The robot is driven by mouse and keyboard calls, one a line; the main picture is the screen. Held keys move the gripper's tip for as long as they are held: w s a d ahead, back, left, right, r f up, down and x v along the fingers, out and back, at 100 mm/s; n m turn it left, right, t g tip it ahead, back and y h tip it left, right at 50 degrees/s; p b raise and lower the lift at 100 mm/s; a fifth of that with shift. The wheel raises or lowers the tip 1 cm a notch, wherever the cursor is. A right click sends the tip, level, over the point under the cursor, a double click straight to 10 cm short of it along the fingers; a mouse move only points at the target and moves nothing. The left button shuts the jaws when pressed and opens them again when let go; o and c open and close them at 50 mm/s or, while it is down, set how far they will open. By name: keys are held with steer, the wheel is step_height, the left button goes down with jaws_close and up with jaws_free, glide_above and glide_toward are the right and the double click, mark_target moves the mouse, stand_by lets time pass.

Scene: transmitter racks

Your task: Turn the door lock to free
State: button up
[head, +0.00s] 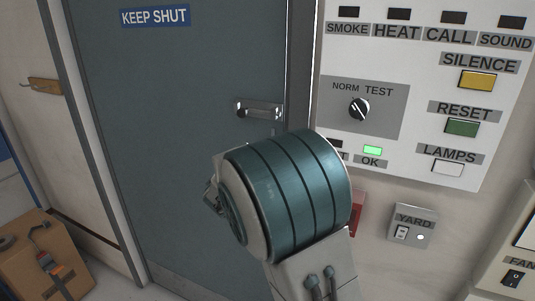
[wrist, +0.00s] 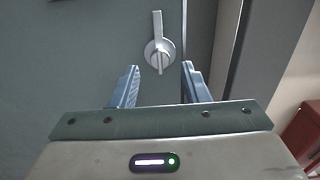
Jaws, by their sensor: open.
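The door lock (wrist: 158,50) shows in the wrist view as a round silver turn-piece on the grey-green door. Its long narrow arm points straight up, with a short tail below the hub. My gripper (wrist: 160,68) is open, its two blue fingers apart below the lock, one to each side of its line. Nothing is between the fingers, and I cannot tell how far they are from the door. In the head view my arm covers the lock, and the door (head: 185,70) with its silver handle (head: 258,110) shows behind. My gripper is mostly hidden there too.
A white alarm panel (head: 420,85) with a NORM/TEST knob (head: 358,108) and several buttons is right of the door. Below it are a YARD switch (head: 402,233) and a red box (head: 356,218). A cardboard box (head: 45,262) stands at the lower left.

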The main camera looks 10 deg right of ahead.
steer(key=b+v, duration=0.2)
steer(key=v, duration=0.9)
steer(key=shift+s+a, duration=0.15)
steer(key=shift+s, duration=0.05)
steer(key=s+d+f+m+g+y, duration=0.1)
steer(key=s+d+f+m+g, duration=0.2)
steer(key=s+d+m+g, duration=0.3)
steer(key=s+d+f+m+g, duration=0.4)
steer(key=s+d+m, duration=0.2)
steer(key=d+m, duration=0.15)
steer(key=s+a+f+m+y, duration=0.2)
steer(key=s+m+y, duration=0.2)
steer(key=s+m, duration=0.2)
steer(key=s+a+f+m+g+y, duration=0.1)
steer(key=s+a+f+m+y, duration=0.1)
steer(key=s+m+y, duration=0.3)
steer(key=shift+s+a+f+m+g+y, duration=0.25)
steer(key=shift+s+a+m, duration=0.45)
steer(key=shift+s+m, duration=1.1)
steer(key=shift+w+m, duration=0.45)
